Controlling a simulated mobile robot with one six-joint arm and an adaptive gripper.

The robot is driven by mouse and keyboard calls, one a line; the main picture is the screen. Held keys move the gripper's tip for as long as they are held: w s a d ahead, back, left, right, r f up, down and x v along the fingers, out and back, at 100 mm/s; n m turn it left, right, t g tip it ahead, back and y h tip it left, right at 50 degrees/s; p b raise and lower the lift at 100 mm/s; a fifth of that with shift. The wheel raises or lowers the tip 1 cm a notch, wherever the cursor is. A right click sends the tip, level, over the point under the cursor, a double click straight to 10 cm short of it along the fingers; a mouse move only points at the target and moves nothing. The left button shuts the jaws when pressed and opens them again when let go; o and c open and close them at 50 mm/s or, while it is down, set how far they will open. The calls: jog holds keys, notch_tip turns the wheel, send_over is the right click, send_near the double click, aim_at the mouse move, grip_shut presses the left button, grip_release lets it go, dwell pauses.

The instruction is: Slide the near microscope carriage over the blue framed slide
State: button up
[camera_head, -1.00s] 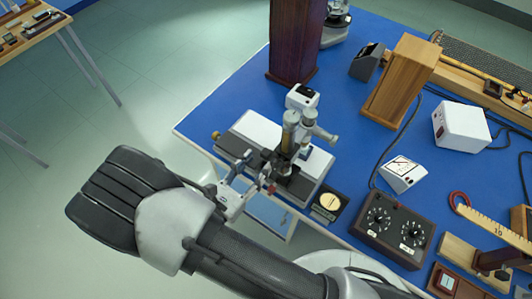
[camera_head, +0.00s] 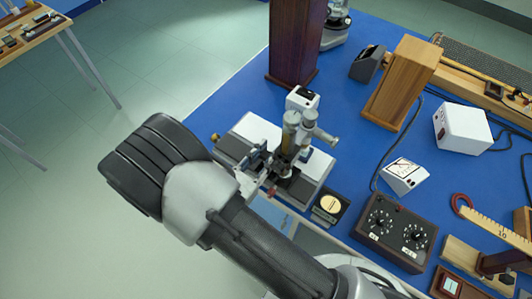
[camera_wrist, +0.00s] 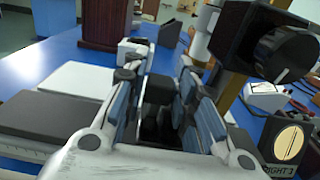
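The near microscope carriage (camera_head: 285,168) carries an upright brass-and-grey microscope (camera_head: 290,138) on a bench instrument with pale plates. My gripper (camera_head: 256,166) is at the left front side of this carriage, partly hidden by my wrist. In the wrist view my gripper (camera_wrist: 157,88) has its two blue-padded fingers apart, on either side of a dark block (camera_wrist: 157,90). I cannot tell whether they touch it. A small blue piece (camera_head: 307,153) shows behind the microscope; whether it is the blue framed slide is unclear.
A small white-topped box (camera_head: 302,98) and a tall dark wooden column (camera_head: 296,45) stand behind. The blue bench top (camera_head: 235,100) is clear at the back left.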

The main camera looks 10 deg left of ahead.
grip_shut()
jog(key=shift+d, duration=0.2)
dwell(0.4)
jog(key=shift+o, duration=2.4)
grip_release()
jog(key=shift+s+a, duration=0.1)
jog(key=shift+s, duration=0.05)
jog(key=v, duration=1.1)
jog(key=shift+s+a, duration=0.15)
jog(key=shift+s, duration=0.2)
jog(key=shift+f, duration=0.1)
